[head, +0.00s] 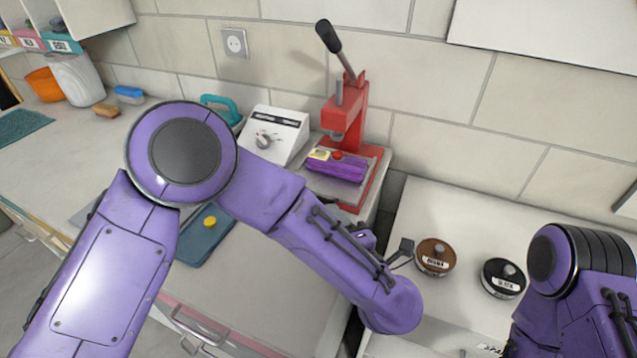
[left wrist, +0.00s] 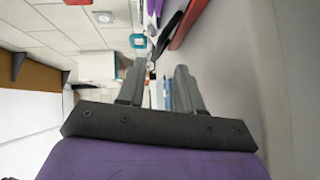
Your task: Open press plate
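A red press (head: 348,115) with a raised black-handled lever (head: 329,37) stands on the left counter against the wall. A purple block (head: 337,169) lies on its base under the ram, with a red knob and a pale yellow piece on top. My left gripper (head: 347,206) is just in front of the press base, mostly hidden behind my forearm. In the left wrist view its two fingers (left wrist: 158,85) are apart with nothing between them. A red edge (left wrist: 188,24) shows beyond them, apart from the fingers. My right gripper is out of view; only its arm shows.
A white box with a dial (head: 273,135) stands left of the press. A blue board with a yellow knob (head: 206,237) lies nearer. Brown and black labelled lids (head: 434,257) (head: 503,278) sit on the right counter, past a gap between the counters.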

